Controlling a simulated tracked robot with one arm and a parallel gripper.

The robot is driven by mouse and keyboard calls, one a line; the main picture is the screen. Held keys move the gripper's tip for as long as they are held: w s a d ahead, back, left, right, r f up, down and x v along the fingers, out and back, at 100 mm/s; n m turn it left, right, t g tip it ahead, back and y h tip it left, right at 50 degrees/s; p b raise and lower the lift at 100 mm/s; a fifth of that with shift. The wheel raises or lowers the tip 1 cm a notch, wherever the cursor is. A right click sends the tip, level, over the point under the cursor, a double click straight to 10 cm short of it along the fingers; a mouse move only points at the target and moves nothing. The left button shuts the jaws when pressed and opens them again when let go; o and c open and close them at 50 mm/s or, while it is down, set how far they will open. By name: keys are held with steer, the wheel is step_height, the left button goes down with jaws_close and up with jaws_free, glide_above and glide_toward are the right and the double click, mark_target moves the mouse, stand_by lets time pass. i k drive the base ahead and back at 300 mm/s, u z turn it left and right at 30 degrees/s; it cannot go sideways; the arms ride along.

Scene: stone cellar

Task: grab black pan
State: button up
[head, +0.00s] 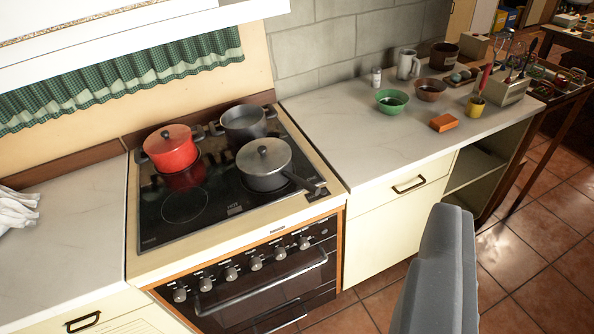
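A dark grey-black open pan (245,125) stands on the back right of the black glass hob (170,225). A lighter grey saucepan (264,170) with a lid and a dark handle stands just in front of it and covers a little of its lower edge. A red lidded pot (171,149) stands at the back left of the hob. My gripper (437,275) shows as a grey shape at the lower right, in front of the cabinets and floor, apart from the pans. Its fingertips cannot be told apart, nor whether it is open.
The right counter (345,125) holds a green bowl (391,102), a brown bowl (430,89), an orange block (444,123), a yellow mug (475,107) and a utensil box (500,90). A white cloth (17,208) lies on the left counter. Oven knobs and a handle line the stove front.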

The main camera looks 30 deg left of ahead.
mark_target(273, 182)
steer(key=u, duration=0.05)
steer(key=i, duration=1)
steer(key=z, duration=0.05)
